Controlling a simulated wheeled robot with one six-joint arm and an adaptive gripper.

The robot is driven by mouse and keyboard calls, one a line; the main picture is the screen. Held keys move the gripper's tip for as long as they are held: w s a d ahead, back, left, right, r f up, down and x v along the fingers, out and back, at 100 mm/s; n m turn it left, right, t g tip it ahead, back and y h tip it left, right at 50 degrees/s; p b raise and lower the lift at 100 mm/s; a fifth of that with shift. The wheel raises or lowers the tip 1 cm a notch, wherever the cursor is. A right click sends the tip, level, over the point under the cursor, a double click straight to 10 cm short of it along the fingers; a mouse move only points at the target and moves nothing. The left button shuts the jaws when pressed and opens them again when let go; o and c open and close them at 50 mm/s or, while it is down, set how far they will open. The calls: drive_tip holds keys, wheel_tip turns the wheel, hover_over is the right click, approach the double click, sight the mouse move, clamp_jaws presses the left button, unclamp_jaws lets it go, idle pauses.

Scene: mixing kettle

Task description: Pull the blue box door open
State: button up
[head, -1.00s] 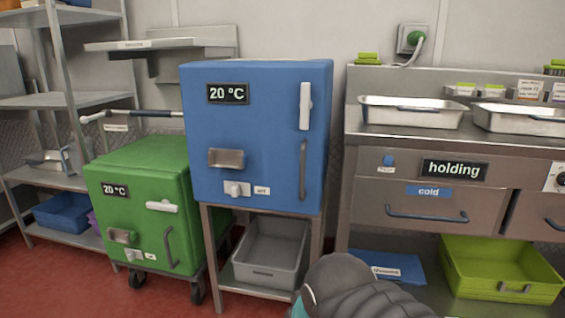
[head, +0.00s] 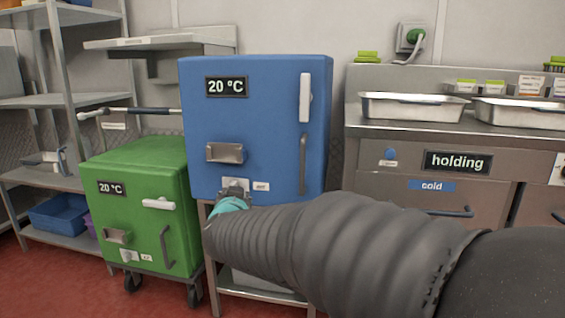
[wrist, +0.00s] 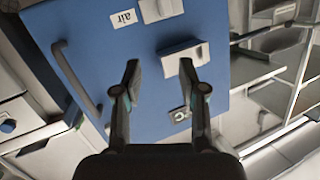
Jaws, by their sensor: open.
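The blue box (head: 262,130) stands on a metal stand with its front door shut. A white lever (head: 305,98) is upright at the door's upper right. Below it is a vertical grey bar handle (head: 303,163), at the left in the wrist view (wrist: 76,76). A grey scoop-shaped fitting (head: 225,152) is on the door's left half; it also shows in the wrist view (wrist: 184,58). My gripper (wrist: 158,72) is open and empty, in front of the door between the handle and this fitting. In the head view my arm hides most of the gripper.
A green wheeled box (head: 140,205) stands close at the left of the blue box. A steel counter (head: 400,140) with drawers and trays is at the right. A shelf rack (head: 60,100) is at the far left. My arm covers the lower right.

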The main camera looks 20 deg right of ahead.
drive_tip(key=s+d+r+m+h, duration=0.1)
drive_tip(key=d+r+m+h, duration=0.25)
drive_tip(key=d+h, duration=0.2)
drive_tip(key=g+h, duration=0.2)
drive_tip(key=h, duration=0.1)
approach(302, 160)
drive_tip(key=b+x, duration=0.1)
drive_tip(key=x, duration=0.9)
drive_tip(key=shift+w+d, duration=0.25)
drive_tip(key=shift+w, duration=0.05)
clamp_jaws()
